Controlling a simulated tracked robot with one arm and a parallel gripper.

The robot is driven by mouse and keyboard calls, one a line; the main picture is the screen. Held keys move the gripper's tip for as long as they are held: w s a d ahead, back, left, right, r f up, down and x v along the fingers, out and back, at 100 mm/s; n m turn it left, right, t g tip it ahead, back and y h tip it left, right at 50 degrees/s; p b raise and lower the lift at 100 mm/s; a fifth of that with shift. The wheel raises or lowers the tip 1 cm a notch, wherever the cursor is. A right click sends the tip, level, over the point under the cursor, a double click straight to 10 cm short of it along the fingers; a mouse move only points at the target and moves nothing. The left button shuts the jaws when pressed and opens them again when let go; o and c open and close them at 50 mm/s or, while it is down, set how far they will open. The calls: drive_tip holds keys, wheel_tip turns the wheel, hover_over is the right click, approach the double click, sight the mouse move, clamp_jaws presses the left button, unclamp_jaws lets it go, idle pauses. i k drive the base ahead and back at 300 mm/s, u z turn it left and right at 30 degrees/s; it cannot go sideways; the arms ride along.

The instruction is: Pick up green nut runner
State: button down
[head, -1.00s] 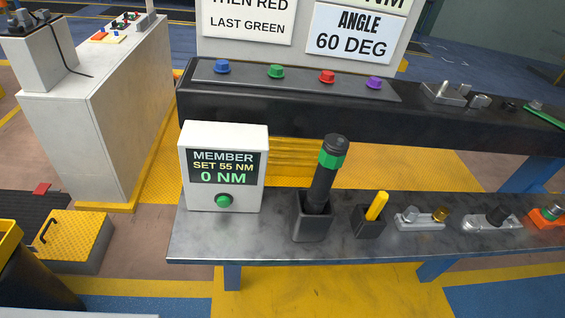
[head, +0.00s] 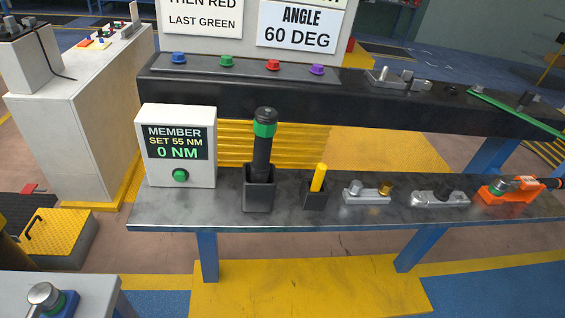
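The green nut runner (head: 264,145) is a dark cylinder with a green band near its top. It stands upright in a black square holder (head: 259,193) on the grey bench shelf, just right of the white display box. Its lower end is hidden inside the holder. My gripper does not show in the head view, and nothing is seen touching the nut runner.
The display box (head: 177,146) reads 0 NM. A yellow marker (head: 319,177) in a small holder, metal fittings (head: 440,197) and an orange tool (head: 510,191) line the shelf (head: 330,218). A dark raised beam (head: 300,105) runs behind. A grey surface (head: 95,291) is at lower left.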

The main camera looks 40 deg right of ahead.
sight(266, 122)
drive_tip(key=z, duration=1.85)
drive_tip(key=k, duration=0.9)
drive_tip(key=u, duration=0.9)
drive_tip(key=i, duration=1)
drive_tip(key=z, duration=0.05)
